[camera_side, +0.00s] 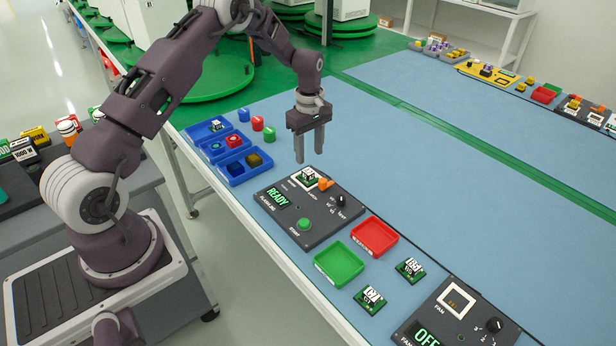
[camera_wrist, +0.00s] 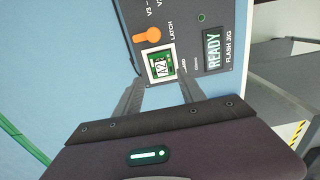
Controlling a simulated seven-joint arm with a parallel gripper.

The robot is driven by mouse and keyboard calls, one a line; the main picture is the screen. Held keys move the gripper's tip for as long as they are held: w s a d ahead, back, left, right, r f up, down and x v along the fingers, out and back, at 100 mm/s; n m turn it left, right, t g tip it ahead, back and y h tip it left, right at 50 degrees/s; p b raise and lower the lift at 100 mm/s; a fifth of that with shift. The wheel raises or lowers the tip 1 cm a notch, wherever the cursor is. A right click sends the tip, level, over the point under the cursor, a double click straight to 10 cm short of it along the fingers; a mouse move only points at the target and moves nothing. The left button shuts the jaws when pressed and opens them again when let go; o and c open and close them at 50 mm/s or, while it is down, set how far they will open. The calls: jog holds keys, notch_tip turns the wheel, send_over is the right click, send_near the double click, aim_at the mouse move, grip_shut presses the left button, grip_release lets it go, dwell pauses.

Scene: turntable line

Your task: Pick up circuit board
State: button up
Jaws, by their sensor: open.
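A small green circuit board with a white label (camera_side: 309,180) sits in the white-framed socket of the dark flash jig (camera_side: 318,220). It also shows in the wrist view (camera_wrist: 164,66), just beyond my fingertips. My gripper (camera_side: 310,157) is open and empty, pointing down above the board in the side view. In the wrist view its fingers (camera_wrist: 160,80) are spread with the socket between and ahead of them. An orange latch (camera_wrist: 148,35) is beside the socket. Other circuit boards lie on the table (camera_side: 410,271) (camera_side: 370,300) and in a blue tray (camera_side: 216,127).
The jig's display (camera_side: 277,196) reads READY. A green tray (camera_side: 338,264) and a red tray (camera_side: 374,236) stand to its right. A fan station (camera_side: 455,318) reading OFF is at front right. Blue bins (camera_side: 237,172) are at left. The blue table behind the jig is clear.

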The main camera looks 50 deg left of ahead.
aim_at(308, 172)
notch_tip(308, 172, down, 7)
jog(key=shift+s+a+r, duration=0.1)
jog(key=shift+s, duration=0.05)
grip_shut()
